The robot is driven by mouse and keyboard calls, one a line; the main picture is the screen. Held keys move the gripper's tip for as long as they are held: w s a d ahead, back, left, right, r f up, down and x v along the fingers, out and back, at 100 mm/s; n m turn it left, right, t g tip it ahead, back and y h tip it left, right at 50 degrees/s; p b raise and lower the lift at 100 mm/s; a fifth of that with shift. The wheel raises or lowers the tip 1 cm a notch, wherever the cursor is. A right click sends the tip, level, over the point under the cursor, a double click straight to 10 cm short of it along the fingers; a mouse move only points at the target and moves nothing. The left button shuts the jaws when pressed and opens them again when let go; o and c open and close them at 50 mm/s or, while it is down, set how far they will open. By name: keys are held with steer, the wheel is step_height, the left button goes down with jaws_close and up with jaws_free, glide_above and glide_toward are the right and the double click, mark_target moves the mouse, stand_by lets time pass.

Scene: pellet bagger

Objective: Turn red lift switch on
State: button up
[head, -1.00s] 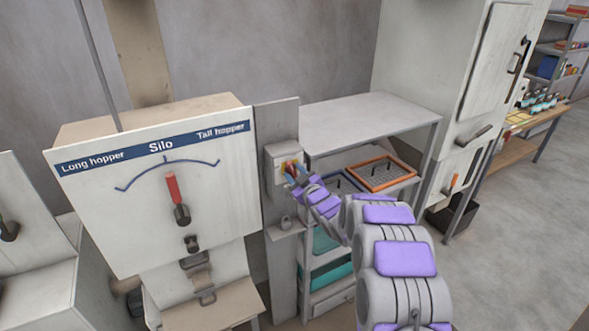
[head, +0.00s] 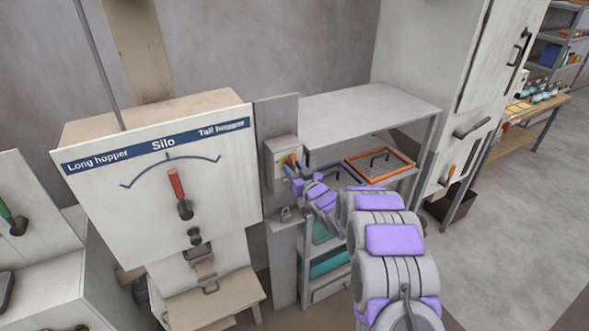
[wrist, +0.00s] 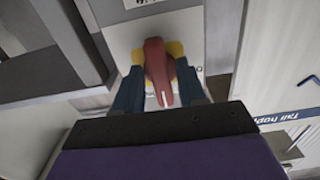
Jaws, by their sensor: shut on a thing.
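The red lift switch (wrist: 158,68) is a red handle on a small pale switch box (head: 274,152), which is fixed to the upright grey post right of the Silo panel. My gripper (head: 293,168) is at the front of this box. In the wrist view my gripper (wrist: 160,82) has its dark fingers with yellow tips on either side of the red handle, shut on it. In the head view the fingers partly hide the handle. I cannot tell from these views whether the switch is on or off.
The Silo panel (head: 105,208) with its red pointer stands left of the post. A grey shelf rack (head: 365,107) with an orange-framed tray (head: 399,164) stands close on the right, beside my arm. A tall pale cabinet (head: 425,60) is behind it. Open floor (head: 530,200) lies at the right.

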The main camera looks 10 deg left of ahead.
steer(key=shift+r, duration=0.15)
steer(key=o, duration=0.6)
steer(key=shift+w, duration=0.1)
steer(key=shift+o, duration=0.5)
steer(key=shift+w+a, duration=0.1)
steer(key=shift+a, duration=0.05)
steer(key=b+v, duration=0.1)
steer(key=v, duration=1.6)
steer(key=shift+b, duration=0.3)
